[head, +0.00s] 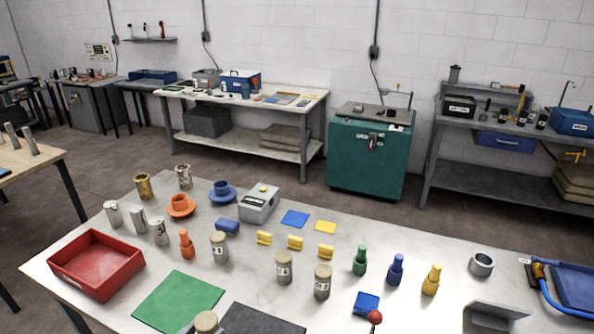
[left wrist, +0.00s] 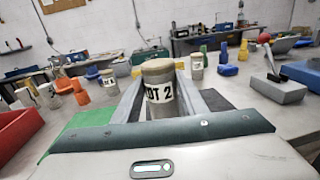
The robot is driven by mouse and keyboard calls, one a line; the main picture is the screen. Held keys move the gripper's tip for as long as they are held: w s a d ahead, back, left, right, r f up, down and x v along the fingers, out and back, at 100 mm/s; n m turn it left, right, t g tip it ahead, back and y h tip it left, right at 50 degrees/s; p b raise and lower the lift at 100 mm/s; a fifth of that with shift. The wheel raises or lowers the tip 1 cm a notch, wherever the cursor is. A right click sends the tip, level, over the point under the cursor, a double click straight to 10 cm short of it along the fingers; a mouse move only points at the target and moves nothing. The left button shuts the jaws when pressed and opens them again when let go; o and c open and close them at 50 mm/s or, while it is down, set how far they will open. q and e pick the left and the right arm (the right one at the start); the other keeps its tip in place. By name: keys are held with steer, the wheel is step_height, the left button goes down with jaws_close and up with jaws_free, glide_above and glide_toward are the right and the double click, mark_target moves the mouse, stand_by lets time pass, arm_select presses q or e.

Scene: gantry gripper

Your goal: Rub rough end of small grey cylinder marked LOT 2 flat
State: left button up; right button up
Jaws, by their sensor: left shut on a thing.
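The small grey cylinder marked LOT 2 (left wrist: 160,92) stands upright between the two grey fingers of my left gripper (left wrist: 161,78) in the left wrist view. The gripper is shut on it. Its brownish-grey top end faces up; its lower end is hidden. In the head view only the top of this cylinder (head: 206,321) shows at the bottom edge, between a green mat (head: 178,301) and a dark grey sheet (head: 262,320). I cannot tell whether it touches the surface below. My right gripper is not in view.
Other labelled grey cylinders (head: 284,267) stand on the white table beyond the sheet. A red tray (head: 96,264) sits at left. A blue block (head: 366,303) and a red knob (head: 375,318) are right of the sheet. Coloured pegs and yellow blocks crowd the middle.

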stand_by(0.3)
arm_select(q)
steer(key=shift+r+n, duration=0.1)
steer(key=shift+n, duration=0.2)
steer(key=n+p, duration=0.4)
steer(key=shift+r+n+p, duration=0.25)
steer(key=shift+n+p, duration=0.05)
steer(key=shift+n, duration=0.1)
steer(key=shift+f+n+b, duration=0.35)
steer(key=shift+n+b, duration=0.05)
steer(key=shift+b, duration=0.05)
steer(key=n, duration=1.2)
